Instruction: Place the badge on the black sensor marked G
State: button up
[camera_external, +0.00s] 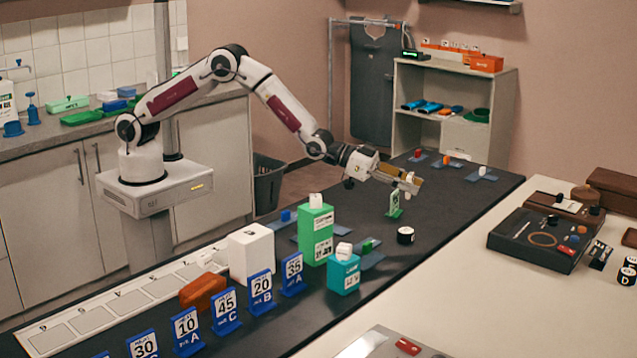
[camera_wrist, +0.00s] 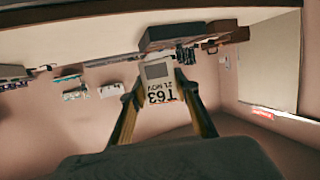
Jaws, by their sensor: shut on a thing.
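My gripper (camera_external: 408,182) is over the far part of the dark bench, tilted slightly down to the right. It is shut on a white badge, seen between the two fingers in the wrist view (camera_wrist: 160,88). The badge has a grey square and upside-down print reading "T63" and "21 NOV". In the external view the badge is only a small pale patch at the fingertips. The mark is too small to read, so I cannot confirm a G.
A small green stand (camera_external: 394,204) is just below my gripper. A green box (camera_external: 316,235), a teal box (camera_external: 343,273) and a white box (camera_external: 251,254) stand nearer. Blue number signs (camera_external: 225,312) line the front.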

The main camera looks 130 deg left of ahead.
send_over(405, 230)
jog(key=shift+w+f, duration=0.15)
jog(key=shift+f, duration=1.4)
jog(key=shift+w+f, duration=0.1)
jog(key=shift+f, duration=1.45)
jog(key=shift+f, duration=1.85)
jog(key=shift+f, duration=0.2)
jog(key=o, duration=1)
jog(key=shift+c, duration=0.2)
jog(key=shift+r, duration=0.2)
jog(key=shift+s+d, duration=0.1)
jog(key=v, duration=1.1)
jog(key=shift+s+r, duration=0.15)
jog(key=shift+s, duration=0.2)
